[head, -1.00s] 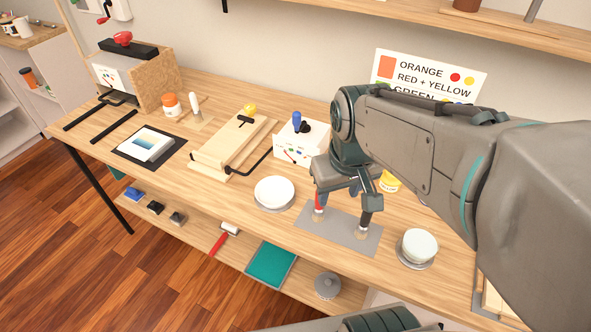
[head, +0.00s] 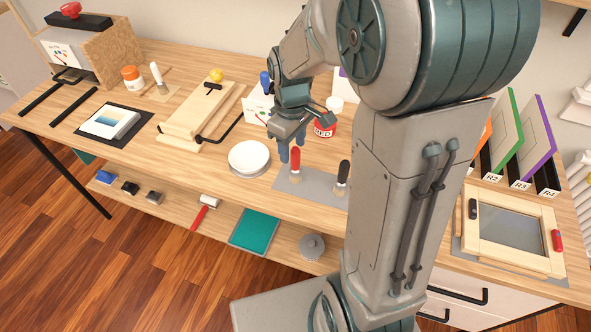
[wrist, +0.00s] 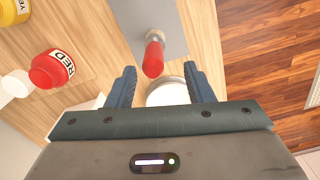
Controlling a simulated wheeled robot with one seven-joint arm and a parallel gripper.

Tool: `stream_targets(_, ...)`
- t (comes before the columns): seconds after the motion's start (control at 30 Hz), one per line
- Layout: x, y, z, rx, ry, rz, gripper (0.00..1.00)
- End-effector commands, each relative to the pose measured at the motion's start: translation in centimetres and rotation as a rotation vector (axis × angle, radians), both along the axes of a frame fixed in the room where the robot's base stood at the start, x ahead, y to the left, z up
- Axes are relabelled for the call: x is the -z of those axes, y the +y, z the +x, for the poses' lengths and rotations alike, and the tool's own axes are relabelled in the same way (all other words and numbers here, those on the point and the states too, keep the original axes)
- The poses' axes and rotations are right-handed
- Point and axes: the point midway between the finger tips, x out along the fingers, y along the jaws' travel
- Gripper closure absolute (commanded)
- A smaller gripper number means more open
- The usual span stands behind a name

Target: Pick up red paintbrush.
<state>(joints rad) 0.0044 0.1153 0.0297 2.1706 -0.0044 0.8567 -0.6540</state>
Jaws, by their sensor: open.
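The red paintbrush (head: 295,166) stands upright, bristles down, on a grey mat (head: 316,190) on the workbench. In the wrist view its red handle (wrist: 153,58) lies between my two fingers, near their tips. My gripper (head: 290,148) is open around or just beside the top of the handle; contact is not visible. It also shows in the wrist view (wrist: 159,75) with a gap on each side of the handle. A black-handled brush (head: 342,178) stands on the same mat to the right, partly hidden by my arm.
A white round dish (head: 249,157) is left of the mat. A red paint jar (head: 325,126) marked RED stands behind it. A wooden press board (head: 200,115) is farther left. A framed screen (head: 512,240) lies at the right.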

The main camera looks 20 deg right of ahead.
Motion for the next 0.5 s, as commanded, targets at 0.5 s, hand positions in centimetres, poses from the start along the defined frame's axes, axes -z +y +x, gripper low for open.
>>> stream_targets(0.5,5.7,-0.7,0.2,0.000,0.004,0.000,0.53)
